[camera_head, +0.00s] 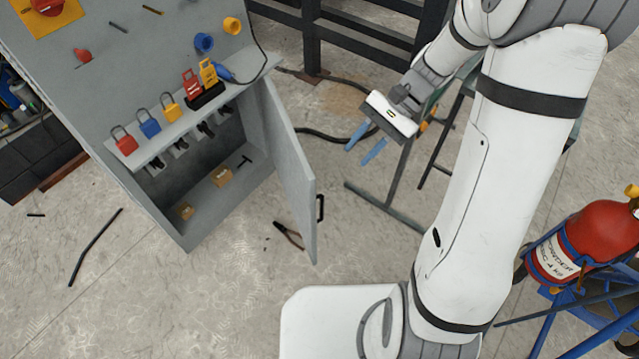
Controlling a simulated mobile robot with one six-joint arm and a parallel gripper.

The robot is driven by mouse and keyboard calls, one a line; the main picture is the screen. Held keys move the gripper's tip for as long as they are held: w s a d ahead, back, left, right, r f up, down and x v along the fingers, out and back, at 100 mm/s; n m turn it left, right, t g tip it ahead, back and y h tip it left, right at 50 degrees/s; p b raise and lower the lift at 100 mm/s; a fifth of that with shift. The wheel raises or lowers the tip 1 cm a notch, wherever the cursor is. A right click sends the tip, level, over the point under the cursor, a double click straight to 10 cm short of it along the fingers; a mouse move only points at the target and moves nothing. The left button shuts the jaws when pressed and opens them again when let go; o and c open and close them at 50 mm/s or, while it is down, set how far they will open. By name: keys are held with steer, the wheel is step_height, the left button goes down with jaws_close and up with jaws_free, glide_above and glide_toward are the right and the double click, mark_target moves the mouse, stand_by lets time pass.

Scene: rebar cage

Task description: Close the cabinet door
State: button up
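The grey cabinet (155,200) stands at the left. Its door (293,170) is hinged on the cabinet's right side and stands wide open, swung out toward the front. A dark handle (320,208) sits on the door's right-hand face near its free edge. My gripper (367,150) is in the upper middle, to the right of the door and apart from it. Its two blue fingers are spread with nothing between them.
Pliers (289,235) lie on the floor by the door. A dark metal frame (335,35) stands behind. A red cylinder (590,240) on a blue cart is at the right.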

steer(key=w+f+m+y+b, duration=0.4)
steer(key=f+b, duration=0.4)
steer(key=f, duration=0.9)
steer(key=m+t+y+b, duration=0.2)
steer(key=m+y+b, duration=0.35)
steer(key=b, duration=0.45)
glide_toward(322, 203)
steer(key=a+f, duration=0.2)
steer(key=a, duration=0.1)
steer(key=shift+y, duration=0.25)
steer(key=a, duration=0.4)
steer(key=a+b, duration=0.1)
steer(key=a, duration=0.2)
steer(key=shift+s+f, duration=0.1)
steer(key=shift+s, duration=0.25)
steer(key=shift+c, duration=0.3)
jaws_close()
